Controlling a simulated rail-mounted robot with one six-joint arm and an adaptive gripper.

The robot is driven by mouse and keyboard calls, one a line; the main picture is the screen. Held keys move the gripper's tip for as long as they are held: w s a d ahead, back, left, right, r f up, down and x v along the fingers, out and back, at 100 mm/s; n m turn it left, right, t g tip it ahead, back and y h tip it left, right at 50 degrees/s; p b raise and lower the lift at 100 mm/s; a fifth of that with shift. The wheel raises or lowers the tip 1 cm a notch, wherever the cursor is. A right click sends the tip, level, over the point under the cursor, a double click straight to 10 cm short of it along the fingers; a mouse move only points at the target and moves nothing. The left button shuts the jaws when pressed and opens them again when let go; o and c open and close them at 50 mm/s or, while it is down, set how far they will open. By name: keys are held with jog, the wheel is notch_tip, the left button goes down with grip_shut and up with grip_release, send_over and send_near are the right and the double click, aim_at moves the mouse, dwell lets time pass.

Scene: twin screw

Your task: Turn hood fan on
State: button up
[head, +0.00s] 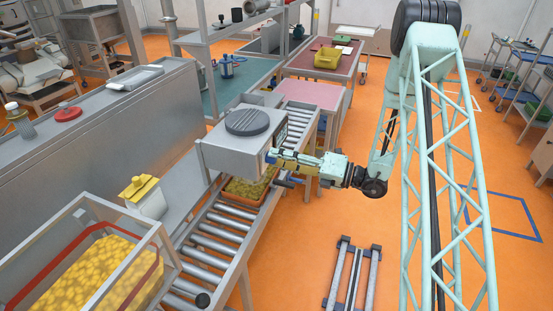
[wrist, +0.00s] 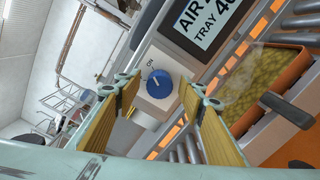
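The hood is a grey box with a dark round fan cover on top (head: 247,122), standing over the roller conveyor in the head view. In the wrist view a blue round knob (wrist: 159,82) with a light pointer mark sits on a pale block, with "ON" printed above it. My gripper (wrist: 158,94) is open, its two yellow-brown fingers on either side of the knob in the picture, with gaps between. I cannot tell how far the fingertips are from the knob's face. In the head view my gripper (head: 277,157) is at the hood's right side, and the knob is not clearly visible.
A display (wrist: 212,25) reading "AIR" and "TRAY 40" is above the knob. An orange tray of yellowish pieces (head: 240,198) sits on the roller conveyor (head: 208,238) under the hood. Orange floor is open right of the conveyor, with a rail frame (head: 352,275) on it.

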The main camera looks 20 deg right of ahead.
jog(key=v, duration=1.1)
dwell(0.3)
jog(key=shift+r, duration=0.1)
dwell(0.5)
jog(key=s+a+r+n+g+h+b, duration=0.1)
jog(key=s+a+r+n+g+b, duration=0.2)
jog(key=s+a+r+n+g, duration=0.5)
jog(key=s+a+r+n+g+h+b, duration=0.25)
jog(key=s+a+r+n, duration=0.35)
jog(key=s+a+n, duration=0.5)
jog(key=s+d+r+n+h+b, duration=0.1)
jog(key=s+n+h+b, duration=0.15)
jog(key=s+n, duration=0.5)
jog(key=s+d+r+n+h+b, duration=0.1)
jog(key=s+n+h, duration=0.3)
jog(key=s, duration=0.6)
jog(key=s+d+r+n+t+h+b, duration=0.2)
jog(key=s+d+n+t+h+b, duration=0.1)
jog(key=s+d+n, duration=0.3)
jog(key=shift+s+d+r+n+t+h, duration=0.15)
jog(key=shift+d+n+t+h, duration=0.35)
jog(key=shift+n+h, duration=0.35)
